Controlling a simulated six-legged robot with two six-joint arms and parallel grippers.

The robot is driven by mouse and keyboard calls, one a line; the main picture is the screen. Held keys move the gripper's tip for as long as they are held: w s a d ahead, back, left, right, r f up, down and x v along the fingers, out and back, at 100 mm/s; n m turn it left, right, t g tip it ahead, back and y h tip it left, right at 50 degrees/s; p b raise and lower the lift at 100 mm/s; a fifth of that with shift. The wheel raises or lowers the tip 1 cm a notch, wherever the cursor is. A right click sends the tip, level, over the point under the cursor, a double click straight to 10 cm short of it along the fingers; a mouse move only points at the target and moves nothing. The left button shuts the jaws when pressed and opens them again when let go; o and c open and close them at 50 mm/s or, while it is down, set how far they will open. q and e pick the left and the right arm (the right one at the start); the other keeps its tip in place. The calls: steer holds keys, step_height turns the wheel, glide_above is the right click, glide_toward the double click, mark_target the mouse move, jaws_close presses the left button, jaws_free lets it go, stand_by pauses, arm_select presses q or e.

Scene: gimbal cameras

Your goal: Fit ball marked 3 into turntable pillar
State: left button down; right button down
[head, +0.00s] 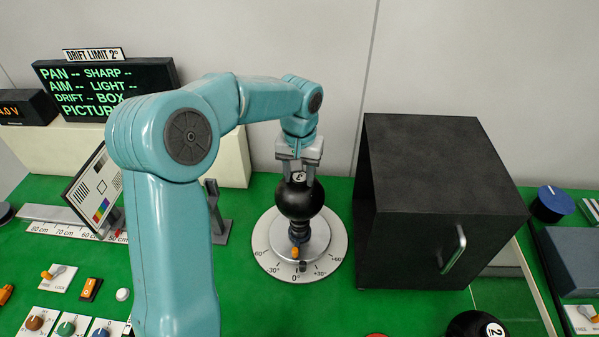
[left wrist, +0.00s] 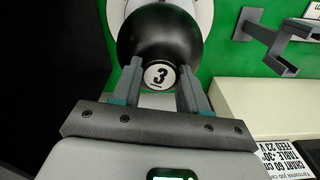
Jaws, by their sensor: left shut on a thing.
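The black ball marked 3 (head: 299,199) is at the top of the turntable pillar (head: 298,232), above the round turntable (head: 262,240) with its angle scale. It also shows in the left wrist view (left wrist: 158,38), with its white number disc facing the camera. My left gripper (head: 299,178) reaches down from above, its fingers shut on the ball. The two fingers also show on either side of the number in the left wrist view (left wrist: 160,85). Whether the ball is fully seated in the pillar cannot be told. My right gripper is not in view.
A large black box with a handle (head: 430,220) stands close to the right of the turntable. A ball marked 2 (head: 478,325) is at the bottom edge. A test chart (head: 95,190) and a grey bracket (head: 217,212) stand to the left. Green surface lies in front of the turntable.

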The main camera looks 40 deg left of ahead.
arm_select(q)
steer(key=shift+f, duration=0.2)
steer(key=shift+f+b, duration=0.35)
steer(key=shift+f, duration=0.3)
steer(key=c, duration=0.5)
jaws_free()
step_height(320, 180, up, 16)
steer(key=shift+r, duration=0.2)
steer(key=shift+s+d, duration=0.1)
steer(key=shift+s, duration=0.05)
